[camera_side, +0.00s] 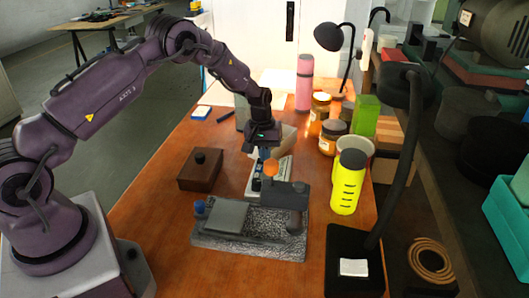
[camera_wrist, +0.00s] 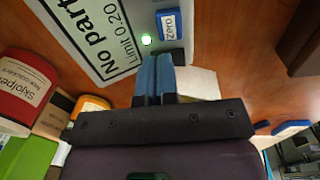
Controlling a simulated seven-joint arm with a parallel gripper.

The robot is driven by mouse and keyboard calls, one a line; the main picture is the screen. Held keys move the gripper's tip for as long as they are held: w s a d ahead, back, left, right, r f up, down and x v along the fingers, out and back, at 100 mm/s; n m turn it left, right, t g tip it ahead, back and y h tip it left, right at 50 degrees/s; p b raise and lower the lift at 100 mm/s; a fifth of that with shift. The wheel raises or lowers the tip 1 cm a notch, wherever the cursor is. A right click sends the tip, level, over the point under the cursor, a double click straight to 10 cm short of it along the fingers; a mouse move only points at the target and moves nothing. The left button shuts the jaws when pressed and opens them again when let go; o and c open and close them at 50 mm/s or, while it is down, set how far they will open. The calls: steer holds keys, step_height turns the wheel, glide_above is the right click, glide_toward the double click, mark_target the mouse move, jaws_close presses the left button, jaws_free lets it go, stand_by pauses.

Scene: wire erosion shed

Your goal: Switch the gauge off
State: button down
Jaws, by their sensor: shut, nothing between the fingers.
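The gauge's white display panel (camera_wrist: 92,40) fills the upper left of the wrist view, with large text reading "No part" and "Limit 0.20". A dark part at the panel's edge is partly hidden behind my fingertips. In the side view the panel (camera_side: 253,188) shows behind the grey stone stand (camera_side: 250,244), partly covered by the stand's post. My gripper (camera_wrist: 158,58) is shut and empty, its blue fingertips over the panel edge near the lamp; it also shows in the side view (camera_side: 265,153).
A brown box with a knob (camera_side: 200,170) stands left of the panel. To the right are a yellow bottle (camera_side: 348,182), several jars, a green box (camera_side: 365,115) and a black lamp (camera_side: 385,190). A pink bottle (camera_side: 304,82) stands behind. The wooden table's left front is clear.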

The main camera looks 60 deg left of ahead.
steer(key=shift+w+d+f+g+y, duration=0.1)
steer(key=shift+d+f+g+y, duration=0.1)
steer(key=shift+f+g+y, duration=0.35)
steer(key=shift+a, duration=0.15)
steer(key=shift+s, duration=0.2)
steer(key=shift+s+a, duration=0.6)
steer(key=shift+a, duration=0.2)
steer(key=shift+r, duration=0.1)
step_height(320, 180, up, 15)
steer(key=w+d, duration=0.1)
steer(key=shift+w, duration=0.1)
